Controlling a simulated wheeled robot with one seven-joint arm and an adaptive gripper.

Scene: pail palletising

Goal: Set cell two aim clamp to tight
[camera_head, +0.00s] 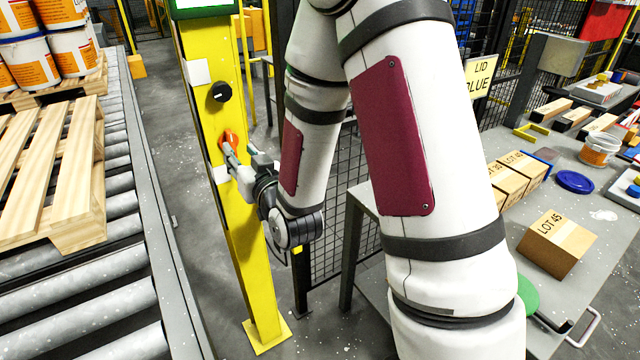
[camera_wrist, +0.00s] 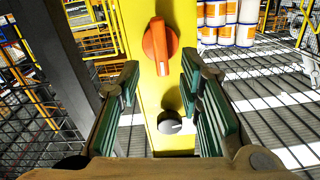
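A yellow post (camera_head: 238,220) carries an orange knob (camera_head: 229,139) and, above it, a round black knob (camera_head: 221,92). In the wrist view the orange knob (camera_wrist: 160,45) has a pale line on its bar, which points nearly straight down the picture. A dark round knob (camera_wrist: 172,123) with a pale mark shows lower down. I cannot read which knob is the aim clamp. My gripper (camera_head: 238,155) is at the post, close to the orange knob. In the wrist view my gripper (camera_wrist: 160,76) has its green-padded fingers apart, with nothing held; contact with the knob cannot be told.
A roller conveyor (camera_head: 120,205) with a wooden pallet (camera_head: 50,180) and pails (camera_head: 70,50) runs left of the post. A grey table (camera_head: 500,240) with cartons (camera_head: 556,243) stands at the right. Black mesh fence (camera_head: 335,180) is behind my arm. A screen tops the post.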

